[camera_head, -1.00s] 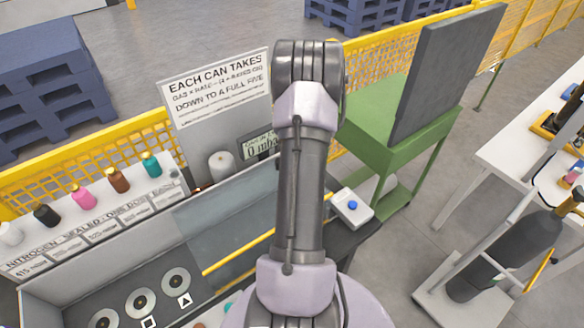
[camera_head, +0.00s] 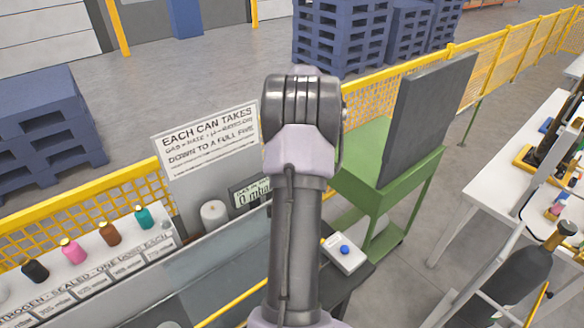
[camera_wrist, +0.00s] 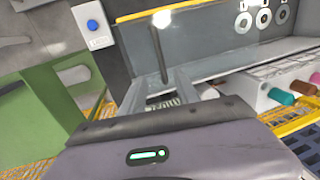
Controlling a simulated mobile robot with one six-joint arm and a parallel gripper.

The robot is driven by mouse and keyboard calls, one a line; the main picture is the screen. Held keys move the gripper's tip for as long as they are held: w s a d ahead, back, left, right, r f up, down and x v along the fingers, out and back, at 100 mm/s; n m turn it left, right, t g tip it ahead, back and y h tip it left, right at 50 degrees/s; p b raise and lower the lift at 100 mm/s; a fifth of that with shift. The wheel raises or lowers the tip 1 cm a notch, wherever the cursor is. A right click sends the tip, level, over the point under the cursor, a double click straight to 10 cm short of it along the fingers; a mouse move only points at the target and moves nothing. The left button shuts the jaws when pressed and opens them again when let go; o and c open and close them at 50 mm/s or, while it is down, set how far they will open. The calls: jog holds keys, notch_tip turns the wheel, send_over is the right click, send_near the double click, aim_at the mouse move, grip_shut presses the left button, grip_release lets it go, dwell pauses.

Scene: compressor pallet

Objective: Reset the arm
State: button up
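My arm stands upright in the middle of the head view, its jointed grey and pale-lilac links in front of the workstation. My gripper is out of sight in the head view. In the wrist view its dark body with a green light fills the bottom, and two grey fingers (camera_wrist: 163,86) stick out beyond it. The fingers look apart, with a small display (camera_wrist: 163,103) showing behind the gap. Nothing shows held between them.
A control box with a blue button (camera_head: 345,251) and a white cylinder (camera_head: 214,215) stand near the arm. A lettered sign (camera_head: 206,145) and coloured bottles (camera_head: 110,233) are at left.

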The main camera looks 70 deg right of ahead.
jog(key=shift+s+d+r, duration=0.1)
jog(key=shift+d+r, duration=0.05)
jog(key=shift+r, duration=0.55)
jog(key=shift+s+d+r, duration=0.1)
jog(key=shift+r, duration=0.6)
